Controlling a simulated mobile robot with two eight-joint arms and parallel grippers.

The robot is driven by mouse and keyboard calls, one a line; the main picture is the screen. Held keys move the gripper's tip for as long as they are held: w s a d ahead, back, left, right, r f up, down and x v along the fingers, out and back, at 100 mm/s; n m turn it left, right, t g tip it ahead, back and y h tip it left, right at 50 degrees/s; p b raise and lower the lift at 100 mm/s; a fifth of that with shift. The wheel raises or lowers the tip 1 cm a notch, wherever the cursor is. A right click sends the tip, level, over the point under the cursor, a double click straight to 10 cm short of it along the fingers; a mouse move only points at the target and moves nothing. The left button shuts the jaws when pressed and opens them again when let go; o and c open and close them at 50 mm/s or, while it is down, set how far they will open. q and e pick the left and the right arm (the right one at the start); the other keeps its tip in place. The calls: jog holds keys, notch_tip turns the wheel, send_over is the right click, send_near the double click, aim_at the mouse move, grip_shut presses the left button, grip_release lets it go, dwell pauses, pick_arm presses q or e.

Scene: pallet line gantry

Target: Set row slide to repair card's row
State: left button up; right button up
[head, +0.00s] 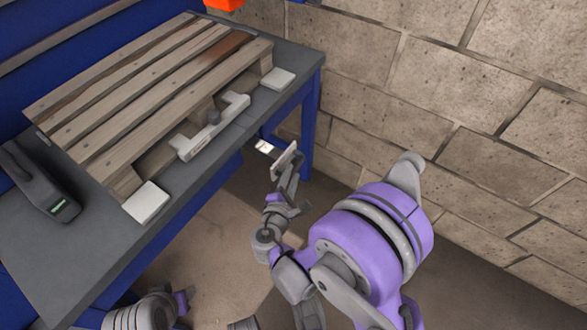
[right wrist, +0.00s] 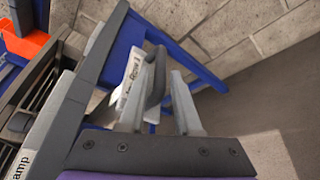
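A white card (right wrist: 130,80) with printed text, including what looks like "Row", shows in the right wrist view; a finger partly covers it. A dark grey loop handle (right wrist: 157,78) by the card stands between my right gripper's fingers (right wrist: 160,108). A light grey bar with a small knob (head: 212,127), perhaps the row slide, lies along the pallet's near side.
A wooden pallet (head: 140,85) lies on the grey bench (head: 75,255). White pads (head: 146,202) and (head: 278,79) sit by its near corners. A dark handheld device (head: 40,185) with a green display lies at left. A block wall (head: 460,120) bounds the right.

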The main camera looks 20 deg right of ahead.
jog(key=v, duration=0.8)
jog(key=shift+w+d, duration=0.1)
